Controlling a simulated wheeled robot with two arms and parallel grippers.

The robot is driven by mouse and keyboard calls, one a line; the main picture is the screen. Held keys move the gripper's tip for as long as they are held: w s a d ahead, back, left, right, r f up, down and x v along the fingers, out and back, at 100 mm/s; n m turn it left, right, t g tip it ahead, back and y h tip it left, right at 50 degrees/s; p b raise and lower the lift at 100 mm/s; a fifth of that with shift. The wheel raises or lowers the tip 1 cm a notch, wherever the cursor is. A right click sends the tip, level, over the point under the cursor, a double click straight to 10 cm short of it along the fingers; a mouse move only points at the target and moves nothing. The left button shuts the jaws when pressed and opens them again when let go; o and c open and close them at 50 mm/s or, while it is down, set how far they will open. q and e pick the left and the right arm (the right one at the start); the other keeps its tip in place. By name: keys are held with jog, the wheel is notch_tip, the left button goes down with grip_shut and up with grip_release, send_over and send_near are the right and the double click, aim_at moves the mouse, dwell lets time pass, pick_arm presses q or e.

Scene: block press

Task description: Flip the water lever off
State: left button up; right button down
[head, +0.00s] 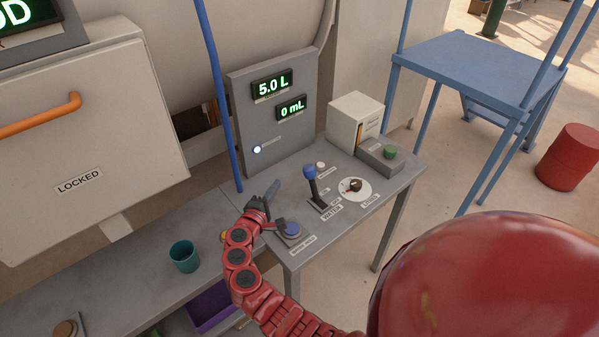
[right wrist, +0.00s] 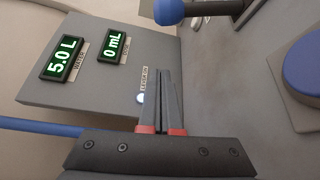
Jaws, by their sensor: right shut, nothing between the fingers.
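The water lever (head: 311,180) has a blue knob on a dark shaft and stands on the grey control table, tilted a little toward the panel. Its blue knob (right wrist: 169,11) shows at the top of the right wrist view. My right gripper (head: 274,188) is shut and empty, above the table to the left of the lever and apart from it. Its closed fingers also show in the right wrist view (right wrist: 168,72), pointing toward the display panel (head: 268,125). The panel reads 5.0 L and 0 mL, with a small lit lamp (head: 257,150) below. My left gripper is not in view.
A round blue button (head: 292,229) sits at the table's near left corner. A dial (head: 354,186), a green button (head: 390,151) and a white box (head: 354,119) are right of the lever. A blue pole (head: 216,90) rises behind my gripper. A teal cup (head: 184,256) stands on the left bench.

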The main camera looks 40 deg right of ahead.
jog(key=w+d+p, duration=0.2)
jog(key=d+p, duration=0.3)
jog(key=d, duration=0.4)
jog(key=shift+d+f, duration=0.2)
jog(key=shift+d, duration=0.05)
dwell(0.4)
jog(key=s+r+m+t+h+b, duration=0.1)
jog(key=s+m+h+b, duration=0.3)
jog(key=b, duration=2.1)
jog(key=s+d+m, duration=0.1)
jog(key=s+m, duration=0.4)
jog(key=s, duration=0.2)
jog(key=shift+s+r+h+b, duration=0.15)
jog(key=shift+s+h+b, duration=0.15)
jog(key=shift+s+b, duration=0.1)
